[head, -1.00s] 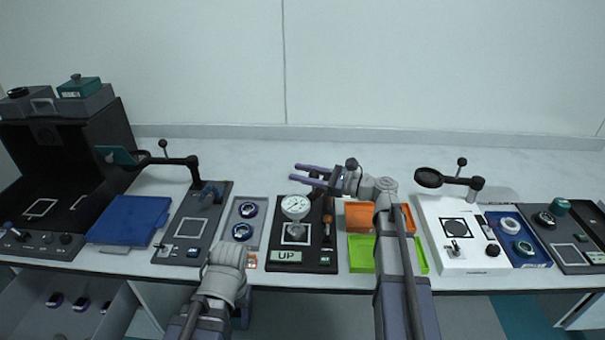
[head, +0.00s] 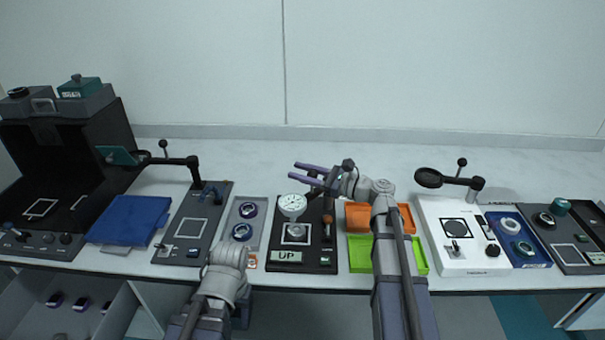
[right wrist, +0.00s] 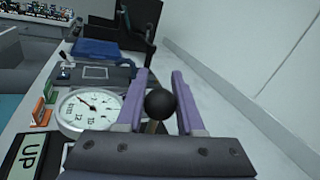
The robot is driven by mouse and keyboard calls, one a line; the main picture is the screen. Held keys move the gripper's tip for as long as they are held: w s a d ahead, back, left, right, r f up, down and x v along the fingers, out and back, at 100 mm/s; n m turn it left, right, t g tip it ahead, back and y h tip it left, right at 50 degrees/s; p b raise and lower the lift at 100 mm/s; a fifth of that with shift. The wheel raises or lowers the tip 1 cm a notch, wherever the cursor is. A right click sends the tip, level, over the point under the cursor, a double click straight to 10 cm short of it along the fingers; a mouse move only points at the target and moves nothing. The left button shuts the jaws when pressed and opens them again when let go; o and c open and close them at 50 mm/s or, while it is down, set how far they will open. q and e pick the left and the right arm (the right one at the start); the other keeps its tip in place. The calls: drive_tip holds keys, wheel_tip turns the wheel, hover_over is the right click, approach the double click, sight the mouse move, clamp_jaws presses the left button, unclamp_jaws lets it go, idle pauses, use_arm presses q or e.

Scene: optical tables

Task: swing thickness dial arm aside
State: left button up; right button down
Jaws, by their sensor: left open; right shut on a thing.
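The thickness gauge stands on a black base (head: 317,262) with an "UP" sign at its front left. Its white round dial (head: 292,206) sits over the lens spot on the base, and shows large in the right wrist view (right wrist: 88,110). My right gripper (head: 305,170), with purple fingers, is behind the dial. In the right wrist view, its fingers (right wrist: 160,95) are on both sides of a black ball knob (right wrist: 160,104), the dial arm's handle. My left gripper (head: 230,250) is low at the table's front edge, left of the gauge; its fingers are hidden.
A grey tray (head: 246,226) with two ringed lenses is left of the gauge. Orange (head: 392,218) and green (head: 412,262) trays are right of it, partly under my right arm. A white station (head: 480,262) stands further right. The table behind is clear.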

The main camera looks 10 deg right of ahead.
drive_tip(key=w+d+m+t+h, duration=0.2)
drive_tip(key=w+m+t+h, duration=0.5)
drive_tip(key=m+h, duration=0.4)
drive_tip(key=shift+w+d+h, duration=0.15)
drive_tip(key=shift+w+h, duration=0.5)
drive_tip(key=shift+h, duration=1.75)
drive_tip(key=shift+w+m, duration=0.1)
drive_tip(key=shift+m, duration=0.2)
drive_tip(key=c, duration=0.6)
unclamp_jaws()
drive_tip(key=shift+o, duration=0.3)
drive_tip(key=s, duration=0.8)
drive_tip(key=shift+a, duration=0.35)
